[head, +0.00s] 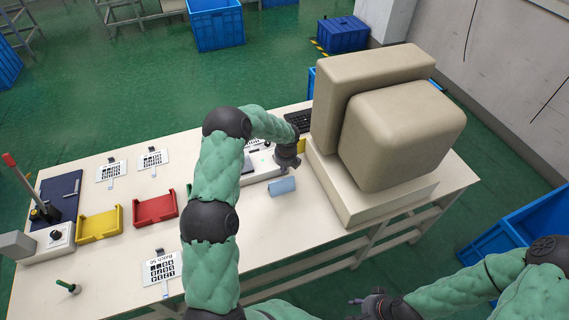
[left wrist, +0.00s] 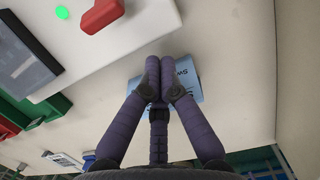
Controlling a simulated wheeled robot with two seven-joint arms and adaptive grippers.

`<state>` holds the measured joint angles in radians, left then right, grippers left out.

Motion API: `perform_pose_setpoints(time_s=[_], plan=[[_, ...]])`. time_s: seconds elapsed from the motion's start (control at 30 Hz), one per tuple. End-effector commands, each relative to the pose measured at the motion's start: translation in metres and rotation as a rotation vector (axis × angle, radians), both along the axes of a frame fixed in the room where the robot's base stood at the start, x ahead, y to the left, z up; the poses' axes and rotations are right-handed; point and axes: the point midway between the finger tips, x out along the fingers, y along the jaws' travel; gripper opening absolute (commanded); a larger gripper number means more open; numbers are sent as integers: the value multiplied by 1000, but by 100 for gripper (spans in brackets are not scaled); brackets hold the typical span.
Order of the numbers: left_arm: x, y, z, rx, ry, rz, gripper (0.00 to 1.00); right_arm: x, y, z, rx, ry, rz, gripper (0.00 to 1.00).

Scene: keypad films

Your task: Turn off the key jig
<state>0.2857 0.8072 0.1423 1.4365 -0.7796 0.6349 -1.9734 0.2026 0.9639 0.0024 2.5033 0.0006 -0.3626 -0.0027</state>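A white box (head: 262,166), which looks like the key jig, stands near the middle of the table, partly hidden by my left arm. In the left wrist view the box (left wrist: 115,42) carries a lit green lamp (left wrist: 62,12), a red rocker switch (left wrist: 103,15) and a dark grey plate (left wrist: 22,58). My left gripper (head: 288,163) is at the box's right end. In the left wrist view its fingers (left wrist: 160,88) are together, below and right of the switch and apart from it. My right gripper (head: 372,303) is low, near the front; its fingers are unclear.
A blue lettered sign (head: 282,187) stands just behind the left fingertips in the wrist view. A large beige monitor (head: 400,120) stands to the right. A red tray (head: 155,210), a yellow tray (head: 99,225) and a lever press (head: 40,212) are to the left.

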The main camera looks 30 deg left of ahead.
Motion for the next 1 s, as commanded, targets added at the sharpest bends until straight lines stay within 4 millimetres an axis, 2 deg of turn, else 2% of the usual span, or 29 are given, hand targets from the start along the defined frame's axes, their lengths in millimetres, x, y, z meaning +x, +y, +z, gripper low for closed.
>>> perform_pose_setpoints(time_s=[0.1,0.3,1.0], plan=[[13,14,13,2,-7,4,0,0,0,-1,0,0,0,40],[21,24,21,1,-4,2,0,0,0,-2,0,0,0,40],[23,27,27,1,-4,1,0,0,0,2,0,0,0,40]])
